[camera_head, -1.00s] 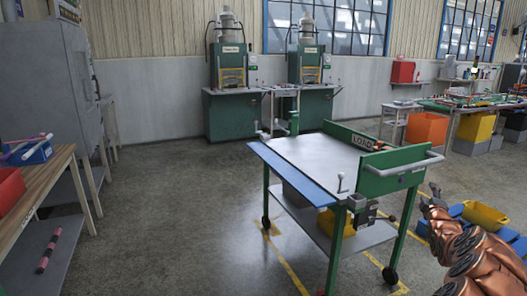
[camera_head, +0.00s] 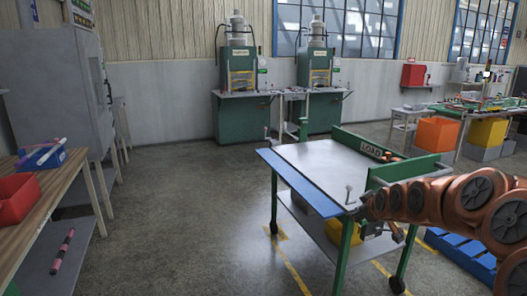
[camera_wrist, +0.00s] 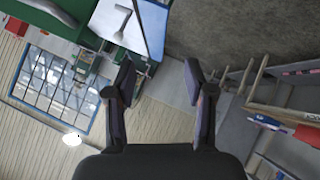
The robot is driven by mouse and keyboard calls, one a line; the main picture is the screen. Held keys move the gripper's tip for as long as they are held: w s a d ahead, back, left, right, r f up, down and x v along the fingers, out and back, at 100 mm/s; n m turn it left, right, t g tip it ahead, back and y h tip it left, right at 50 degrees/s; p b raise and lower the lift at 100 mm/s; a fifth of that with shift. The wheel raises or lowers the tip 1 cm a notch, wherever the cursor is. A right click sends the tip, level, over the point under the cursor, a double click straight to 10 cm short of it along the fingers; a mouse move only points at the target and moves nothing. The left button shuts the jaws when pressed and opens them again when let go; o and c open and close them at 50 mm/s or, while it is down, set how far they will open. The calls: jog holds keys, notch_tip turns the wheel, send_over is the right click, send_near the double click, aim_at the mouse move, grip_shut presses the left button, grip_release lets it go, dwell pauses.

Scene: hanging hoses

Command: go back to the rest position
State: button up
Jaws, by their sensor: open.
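My gripper (camera_wrist: 160,85) is open and empty in the wrist view, its two dark fingers apart with nothing between them. The wrist view is turned, with the cart top (camera_wrist: 145,22) and its grey lever handle (camera_wrist: 122,22) at its upper edge. In the head view my copper-coloured arm reaches in from the right across the green cart (camera_head: 320,165).
A wooden bench (camera_head: 45,205) with a red bin (camera_head: 18,197) and a blue box (camera_head: 42,157) stands at left. Two green machines (camera_head: 240,115) stand at the back wall. The floor (camera_head: 185,200) between bench and cart is clear.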

jog(key=s+a+m+g+p, duration=0.1)
jog(key=s+a+g, duration=0.3)
jog(key=s, duration=0.7)
jog(key=s+a+m+g+p, duration=0.1)
jog(key=s+a+g+p, duration=0.1)
jog(key=s+a, duration=0.65)
jog(key=s+d+m+g+p, duration=0.1)
jog(key=s+m+g, duration=0.4)
jog(key=s, duration=2.6)
jog(key=shift+g+p, duration=0.6)
jog(key=shift+p, duration=0.3)
jog(key=shift+d+r, duration=0.1)
